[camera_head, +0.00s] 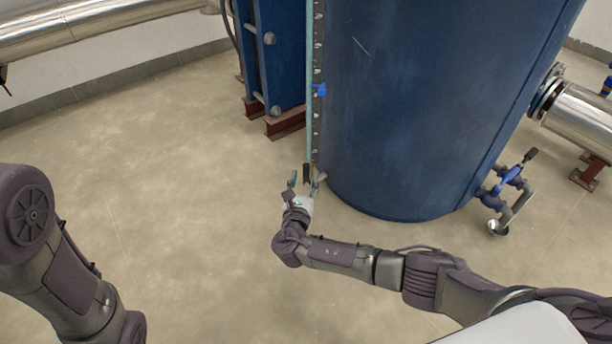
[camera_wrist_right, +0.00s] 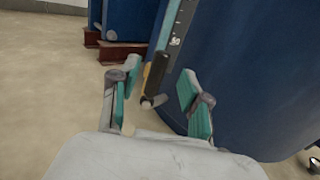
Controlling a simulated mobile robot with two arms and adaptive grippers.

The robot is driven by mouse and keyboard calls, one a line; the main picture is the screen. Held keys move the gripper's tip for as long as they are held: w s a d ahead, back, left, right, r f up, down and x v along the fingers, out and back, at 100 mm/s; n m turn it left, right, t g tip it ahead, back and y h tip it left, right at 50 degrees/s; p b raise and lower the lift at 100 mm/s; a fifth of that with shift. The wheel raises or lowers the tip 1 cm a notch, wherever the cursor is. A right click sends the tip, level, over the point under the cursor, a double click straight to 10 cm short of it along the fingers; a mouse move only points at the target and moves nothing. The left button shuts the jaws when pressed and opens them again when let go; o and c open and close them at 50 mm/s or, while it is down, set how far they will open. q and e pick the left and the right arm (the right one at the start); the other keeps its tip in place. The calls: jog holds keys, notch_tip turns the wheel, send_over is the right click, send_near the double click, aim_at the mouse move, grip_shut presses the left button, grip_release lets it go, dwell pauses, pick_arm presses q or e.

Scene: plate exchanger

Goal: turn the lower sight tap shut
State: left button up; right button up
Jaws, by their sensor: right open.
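The lower sight tap (camera_head: 307,173) is at the foot of the sight gauge on the blue tank, in the middle of the head view. In the right wrist view its black handle (camera_wrist_right: 158,70) stands roughly upright, with a yellowish part beside it and a pale round end below. My right gripper (camera_head: 306,181) is open, with one finger on each side of the handle; the right wrist view shows gaps on both sides. My left arm shows at the left edge, but its gripper is out of view.
The blue tank (camera_head: 420,110) stands close on the right of the tap. The gauge strip (camera_head: 310,110) rises above it, with a blue tap (camera_head: 319,90) higher up. A blue frame on brown feet (camera_head: 285,123) stands behind. A drain valve (camera_head: 510,178) sticks out at right. The floor at left is clear.

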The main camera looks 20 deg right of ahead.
aim_at(306, 171)
jog(key=b+x, duration=0.2)
jog(key=x, duration=0.2)
jog(key=shift+f, duration=0.15)
jog(key=shift+w+d, duration=0.15)
jog(key=shift+w, duration=0.2)
grip_shut()
